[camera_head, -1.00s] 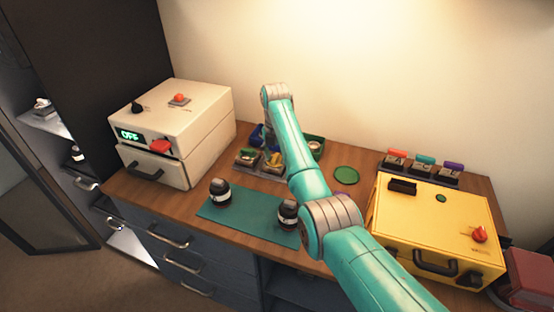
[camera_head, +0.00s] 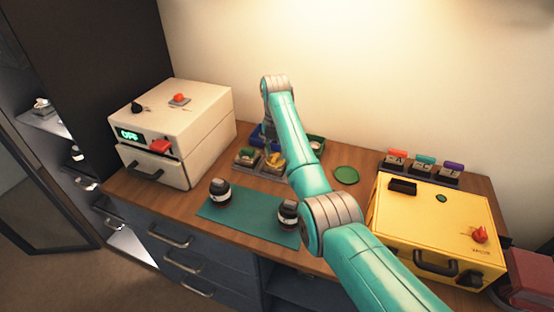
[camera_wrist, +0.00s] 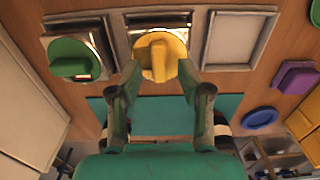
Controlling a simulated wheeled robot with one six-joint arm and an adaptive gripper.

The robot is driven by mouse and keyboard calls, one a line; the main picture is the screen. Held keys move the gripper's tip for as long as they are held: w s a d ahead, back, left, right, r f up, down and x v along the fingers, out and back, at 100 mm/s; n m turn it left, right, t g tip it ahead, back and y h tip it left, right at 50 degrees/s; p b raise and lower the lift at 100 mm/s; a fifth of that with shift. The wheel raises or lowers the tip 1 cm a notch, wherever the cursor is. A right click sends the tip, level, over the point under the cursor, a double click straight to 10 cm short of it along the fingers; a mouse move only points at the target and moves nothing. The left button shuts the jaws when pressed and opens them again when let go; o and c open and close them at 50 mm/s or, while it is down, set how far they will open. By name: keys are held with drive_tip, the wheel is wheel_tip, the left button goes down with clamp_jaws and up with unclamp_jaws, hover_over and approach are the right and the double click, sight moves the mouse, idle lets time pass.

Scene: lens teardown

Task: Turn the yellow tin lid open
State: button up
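The yellow tin lid (camera_wrist: 162,57) sits on a small square tin in the wrist view, its raised grip pointing away from me. It also shows in the head view (camera_head: 274,161), partly behind my arm. My gripper (camera_wrist: 159,72) has its two fingers spread on either side of the lid's near part. I cannot tell whether the fingertips touch it. The gripper is largely hidden in the head view.
A green-lidded tin (camera_wrist: 75,58) stands left of the yellow one, and an empty square tray (camera_wrist: 238,40) is to its right. The teal mat (camera_head: 238,218) with two dark lens parts lies in front. A cream box (camera_head: 185,125) and a yellow box (camera_head: 435,215) flank the area.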

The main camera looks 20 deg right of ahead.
sight(275, 156)
drive_tip(key=shift+r, duration=2.7)
drive_tip(key=shift+f, duration=0.1)
